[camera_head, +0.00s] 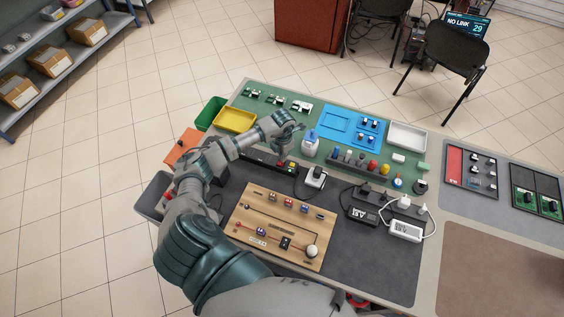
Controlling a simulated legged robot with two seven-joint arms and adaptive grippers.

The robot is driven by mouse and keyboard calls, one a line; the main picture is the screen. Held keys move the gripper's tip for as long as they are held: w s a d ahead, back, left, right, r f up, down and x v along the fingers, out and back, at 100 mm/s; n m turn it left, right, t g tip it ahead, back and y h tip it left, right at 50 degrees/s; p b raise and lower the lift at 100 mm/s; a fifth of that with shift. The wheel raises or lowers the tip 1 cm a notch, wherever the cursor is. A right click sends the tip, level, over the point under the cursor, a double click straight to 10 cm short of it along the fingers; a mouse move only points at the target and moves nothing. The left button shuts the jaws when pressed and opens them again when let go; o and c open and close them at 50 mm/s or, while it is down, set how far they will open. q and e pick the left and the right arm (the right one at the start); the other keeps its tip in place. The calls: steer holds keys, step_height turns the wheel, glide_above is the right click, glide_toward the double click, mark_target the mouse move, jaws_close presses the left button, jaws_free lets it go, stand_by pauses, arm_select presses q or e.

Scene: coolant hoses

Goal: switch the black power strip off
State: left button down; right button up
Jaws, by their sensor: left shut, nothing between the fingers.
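A long black bar that looks like the power strip (261,160) lies along the back edge of the dark mat, partly hidden by my left arm. Small red and yellow parts show near its right end; I cannot make out the switch or its position. My left gripper (296,127) is shut and empty. My right gripper is not in view.
A wooden board (270,243) with small parts lies in front. A white-and-blue bottle (310,143) stands just right of my left gripper. A white plug-like block (315,177), a black adapter (363,208) and a white cabled box (406,230) lie to the right.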

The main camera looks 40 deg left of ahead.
arm_select(q)
steer(key=shift+a+f, duration=0.15)
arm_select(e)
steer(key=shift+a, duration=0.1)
arm_select(q)
steer(key=shift+r+p, duration=1)
steer(key=shift+r, duration=0.35)
step_height(320, 180, up, 2)
steer(key=shift+r+p, duration=0.15)
steer(key=shift+p, duration=0.6)
steer(key=shift+r+p, duration=0.7)
steer(key=shift+r, duration=0.35)
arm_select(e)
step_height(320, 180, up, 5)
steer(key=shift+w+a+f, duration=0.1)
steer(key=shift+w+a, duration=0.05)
arm_select(q)
steer(key=shift+f, duration=0.1)
